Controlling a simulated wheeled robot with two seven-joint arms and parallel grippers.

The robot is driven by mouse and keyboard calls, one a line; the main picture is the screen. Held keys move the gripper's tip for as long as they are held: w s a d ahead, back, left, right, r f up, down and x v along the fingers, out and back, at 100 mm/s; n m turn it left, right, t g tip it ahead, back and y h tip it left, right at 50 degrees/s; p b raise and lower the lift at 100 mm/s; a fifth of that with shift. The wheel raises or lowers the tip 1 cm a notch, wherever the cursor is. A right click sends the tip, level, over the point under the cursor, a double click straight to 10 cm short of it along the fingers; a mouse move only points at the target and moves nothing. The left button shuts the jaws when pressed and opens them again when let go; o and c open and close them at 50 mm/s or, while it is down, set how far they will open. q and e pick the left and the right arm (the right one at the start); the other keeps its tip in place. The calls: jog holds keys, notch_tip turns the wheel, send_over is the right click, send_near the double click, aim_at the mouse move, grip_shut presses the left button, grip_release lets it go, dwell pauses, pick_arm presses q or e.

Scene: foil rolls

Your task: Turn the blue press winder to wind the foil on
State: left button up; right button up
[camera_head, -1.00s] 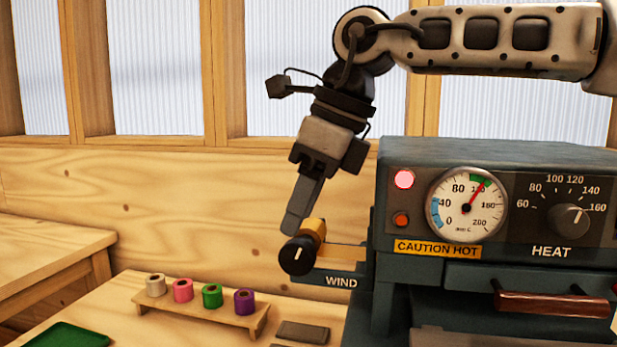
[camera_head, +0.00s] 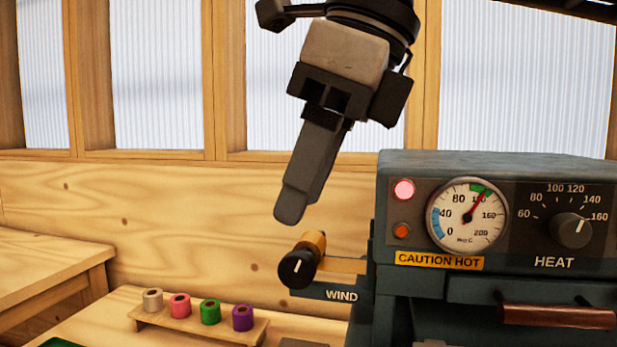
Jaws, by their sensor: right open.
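The winder (camera_head: 297,268) sticks out from the left side of the press (camera_head: 405,305), above the WIND label. It has a black knob with a white mark that stands nearly upright, and a yellow-orange roll is behind the knob. No blue shows on the winder from here. My right gripper (camera_head: 290,207) hangs tilted, fingers down, above the winder and apart from it. It is open and empty; its fingers overlap in this view. My left gripper is not in view.
A wooden rack (camera_head: 200,327) with white, pink, green and purple rolls stands on the table at lower left. The press front has a lit pink lamp, a gauge (camera_head: 467,215), a CAUTION HOT label, a heat knob (camera_head: 571,230) and a red-brown handle (camera_head: 558,316).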

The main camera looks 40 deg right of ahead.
jog(key=r+g+h+p, duration=0.2)
jog(key=g+h+p, duration=0.1)
jog(key=p, duration=0.5)
send_over(297, 253)
notch_tip(297, 253, down, 15)
jog(key=shift+r, duration=0.1)
jog(key=shift+f, duration=0.4)
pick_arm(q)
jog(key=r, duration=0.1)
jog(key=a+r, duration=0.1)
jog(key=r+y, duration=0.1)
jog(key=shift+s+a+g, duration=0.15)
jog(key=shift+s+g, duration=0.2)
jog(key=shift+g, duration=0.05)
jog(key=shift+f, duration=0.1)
pick_arm(e)
jog(key=shift+c, duration=0.3)
